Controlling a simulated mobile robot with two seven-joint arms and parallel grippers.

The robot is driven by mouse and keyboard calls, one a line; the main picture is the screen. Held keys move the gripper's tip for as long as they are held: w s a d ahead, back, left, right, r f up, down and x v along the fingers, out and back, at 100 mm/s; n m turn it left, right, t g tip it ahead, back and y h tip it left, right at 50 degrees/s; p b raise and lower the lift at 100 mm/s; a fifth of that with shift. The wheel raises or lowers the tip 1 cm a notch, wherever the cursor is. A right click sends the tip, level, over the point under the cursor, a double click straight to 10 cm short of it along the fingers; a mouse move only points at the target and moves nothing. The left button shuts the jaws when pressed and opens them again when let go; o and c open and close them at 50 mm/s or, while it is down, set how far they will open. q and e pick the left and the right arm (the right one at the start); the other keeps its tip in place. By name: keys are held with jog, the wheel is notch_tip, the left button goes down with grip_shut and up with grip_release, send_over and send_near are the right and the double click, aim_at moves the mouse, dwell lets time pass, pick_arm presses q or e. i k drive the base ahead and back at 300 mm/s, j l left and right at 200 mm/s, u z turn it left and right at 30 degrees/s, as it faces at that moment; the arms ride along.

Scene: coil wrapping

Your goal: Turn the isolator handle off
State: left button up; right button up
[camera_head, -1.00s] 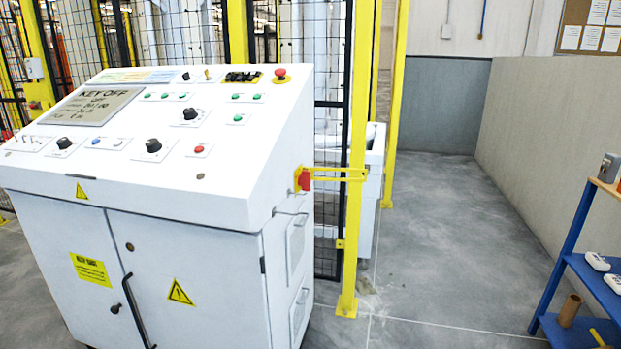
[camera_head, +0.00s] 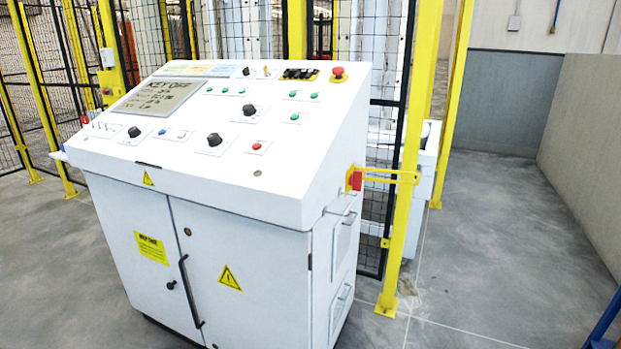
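The isolator handle (camera_head: 355,181) is a small red part on a yellow plate on the right side of the white control cabinet (camera_head: 262,269), near its top edge. It is small in the view and I cannot tell its exact position. The cabinet's sloped panel carries a display (camera_head: 157,98) that reads KEY OFF on its top line, black knobs, small coloured buttons and a red mushroom button (camera_head: 338,73). Neither of my grippers is in view.
A yellow post (camera_head: 410,150) stands just right of the handle, with a yellow bar (camera_head: 390,175) between them. Black mesh fencing (camera_head: 383,150) is behind. Grey floor (camera_head: 490,250) is clear on the right. A blue frame (camera_head: 604,325) shows at the lower right edge.

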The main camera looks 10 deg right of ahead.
aim_at(355, 180)
jog(key=i+l+u, duration=0.15)
jog(key=l+u, duration=0.25)
jog(key=i+l+u, duration=0.15)
jog(key=u, duration=0.2)
jog(key=i+l+u, duration=0.1)
jog(key=l+u, duration=0.75)
jog(key=l, duration=0.45)
jog(key=l+u, duration=0.15)
jog(key=l, duration=0.4)
jog(key=k+l+u, duration=0.1)
jog(key=l, duration=0.45)
jog(key=k+l+u, duration=0.15)
jog(key=l, duration=0.4)
